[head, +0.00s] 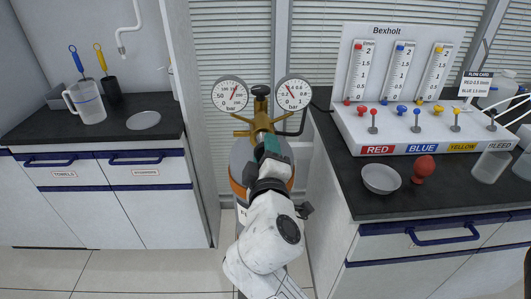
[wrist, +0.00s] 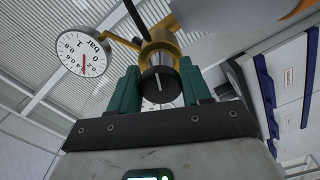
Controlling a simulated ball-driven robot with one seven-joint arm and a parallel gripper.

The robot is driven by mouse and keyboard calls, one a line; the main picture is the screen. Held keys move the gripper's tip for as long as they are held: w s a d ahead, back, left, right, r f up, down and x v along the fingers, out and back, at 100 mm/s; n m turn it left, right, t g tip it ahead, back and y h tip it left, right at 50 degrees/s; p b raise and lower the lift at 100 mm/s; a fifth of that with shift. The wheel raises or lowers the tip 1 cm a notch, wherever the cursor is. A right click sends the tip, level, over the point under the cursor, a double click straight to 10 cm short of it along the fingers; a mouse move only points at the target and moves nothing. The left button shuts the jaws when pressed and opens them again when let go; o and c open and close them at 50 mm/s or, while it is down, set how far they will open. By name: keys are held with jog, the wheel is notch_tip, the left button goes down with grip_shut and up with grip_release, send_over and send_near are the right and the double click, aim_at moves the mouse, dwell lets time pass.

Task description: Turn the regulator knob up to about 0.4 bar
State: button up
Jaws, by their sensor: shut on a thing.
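The regulator is a brass body (head: 262,122) on a gas cylinder (head: 240,165), with a round gauge on each side. The black regulator knob (wrist: 158,85), with a white line, sits between my gripper's teal fingers (wrist: 161,68) in the wrist view. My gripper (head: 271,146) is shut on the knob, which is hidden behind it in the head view. The right-hand bar gauge (head: 292,94) has a red needle tilted up and left, roughly between 0.2 and 0.4; it also shows in the wrist view (wrist: 83,53). The left gauge (head: 231,94) has a larger scale.
A black handwheel (head: 261,90) tops the regulator. The right counter holds a flowmeter panel (head: 398,75), a white bowl (head: 381,179) and a red bulb (head: 424,167). The left counter holds a jug (head: 87,103) and a dish (head: 143,120). Cabinets flank the cylinder closely.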

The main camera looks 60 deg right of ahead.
jog(key=o, duration=0.9)
jog(key=b+v, duration=0.1)
jog(key=v, duration=0.9)
jog(key=shift+s+a, duration=0.25)
jog(key=shift+s, duration=0.05)
jog(key=shift+f, duration=0.1)
jog(key=s+d+f+m+g+y+p, duration=0.1)
jog(key=s+f+g+y+p, duration=0.15)
jog(key=f, duration=0.35)
jog(key=s+d+f+m+g+y+p, duration=0.1)
jog(key=f+g+y+p, duration=0.25)
jog(key=f, duration=0.35)
jog(key=s+a+f+g+y+p, duration=0.1)
jog(key=s+a+f+y, duration=0.1)
jog(key=s+f, duration=0.1)
jog(key=s+a+f+g+y+p, duration=0.1)
jog(key=s+a+f+y, duration=0.1)
jog(key=s+y, duration=0.1)
jog(key=s+a+f+m+g+y+p, duration=0.1)
jog(key=s+a+f+g+y, duration=0.1)
jog(key=s+f+y, duration=0.1)
jog(key=shift+s+a+f+p, duration=0.15)
jog(key=shift+a+f+p, duration=0.05)
jog(key=shift+f+p, duration=0.15)
